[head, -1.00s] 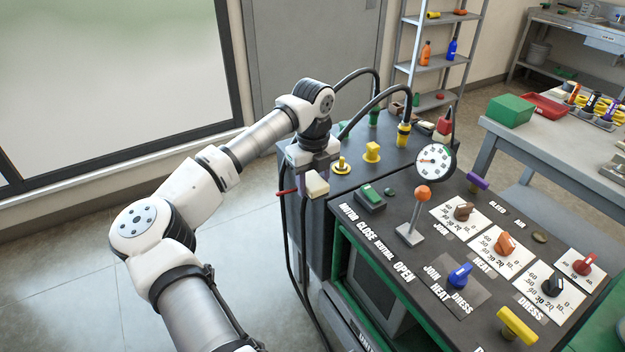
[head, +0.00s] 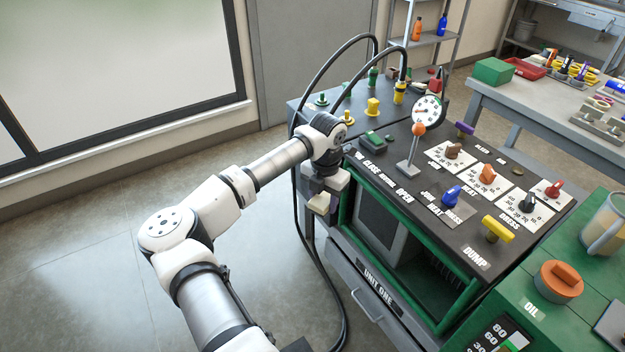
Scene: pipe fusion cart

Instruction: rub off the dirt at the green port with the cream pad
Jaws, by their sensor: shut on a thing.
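My gripper (head: 326,198) is low beside the cart's front left corner, below the top surface. It is shut on the cream pad (head: 319,204), which shows partly at the fingers. The green port (head: 321,99) stands at the back left of the dark cart top, well above and behind my gripper in the picture. I cannot make out dirt on it at this size. A yellow port (head: 348,118) stands to its right and nearer. The pad is clear of both ports.
Black hoses rise from a green plug (head: 373,76) and a yellow plug (head: 400,92) and loop down the cart's left side behind my wrist. The floor at left is clear.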

